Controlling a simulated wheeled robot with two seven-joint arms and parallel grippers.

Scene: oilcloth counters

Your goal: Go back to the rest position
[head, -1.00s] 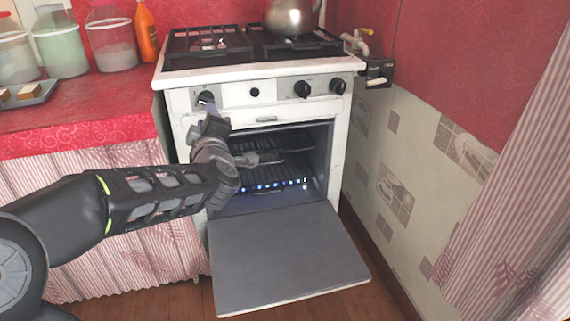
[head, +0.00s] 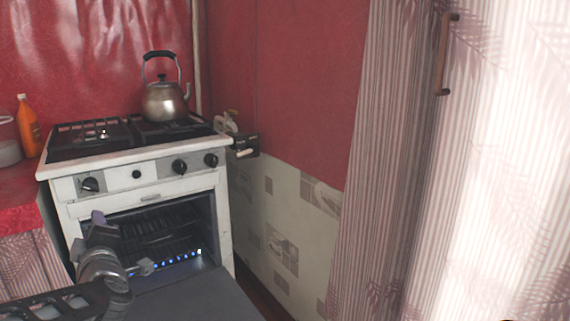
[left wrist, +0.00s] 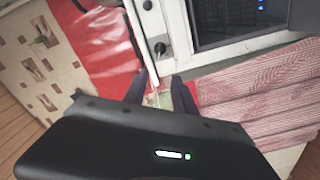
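In the head view my left gripper (head: 118,245) is at the lower left, in front of the stove and near the left side of the oven opening. In the left wrist view my left gripper (left wrist: 160,84) has its two dark fingers apart, with nothing held between them. Part of my left arm is cut off by the bottom left edge of the head view. My right gripper is in neither view.
The white stove (head: 150,185) has its oven door (head: 195,298) lowered, with blue lights inside. A kettle (head: 165,102) stands on top. An orange bottle (head: 28,125) is at left. A tiled wall (head: 280,225) and striped curtain (head: 375,180) are at right.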

